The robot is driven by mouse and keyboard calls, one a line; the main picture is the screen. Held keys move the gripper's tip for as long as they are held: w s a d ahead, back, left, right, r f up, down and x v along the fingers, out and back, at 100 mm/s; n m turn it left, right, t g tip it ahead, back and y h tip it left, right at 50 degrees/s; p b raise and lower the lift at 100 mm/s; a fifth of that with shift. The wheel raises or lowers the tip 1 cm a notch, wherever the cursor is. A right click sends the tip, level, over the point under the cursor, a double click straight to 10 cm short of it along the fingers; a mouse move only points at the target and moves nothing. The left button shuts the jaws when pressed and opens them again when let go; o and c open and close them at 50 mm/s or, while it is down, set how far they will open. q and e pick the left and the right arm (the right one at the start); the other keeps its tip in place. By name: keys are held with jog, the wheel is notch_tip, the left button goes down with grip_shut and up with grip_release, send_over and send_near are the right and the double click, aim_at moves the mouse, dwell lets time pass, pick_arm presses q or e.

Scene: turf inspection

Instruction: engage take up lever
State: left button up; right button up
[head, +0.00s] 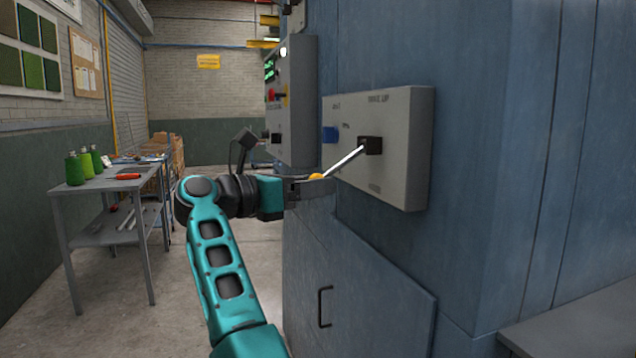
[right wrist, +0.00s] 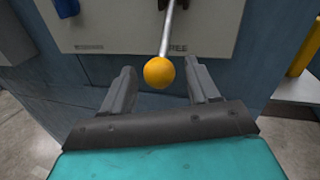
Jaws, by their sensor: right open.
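The take-up lever (head: 346,160) is a thin metal rod on a dark pivot block, on a grey box (head: 408,150) marked "TAKE UP". It slants down and left, ending in an orange-yellow ball knob (head: 317,177). My right gripper (head: 312,187) is at the knob end, partly hidden in the head view. In the right wrist view, its two fingers stand apart with the knob (right wrist: 159,72) between their tips, with visible gaps on both sides. The rod (right wrist: 167,32) runs away toward the box, where "FREE" shows near it. My left gripper is not in view.
The box is mounted on a blue machine cabinet (head: 470,120). A blue part (head: 330,134) sits left of the lever. Another control panel (head: 297,100) is further left. A grey table (head: 105,183) with green spools stands at the left, with open floor between.

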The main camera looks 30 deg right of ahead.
jog(key=shift+d, duration=0.9)
grip_shut()
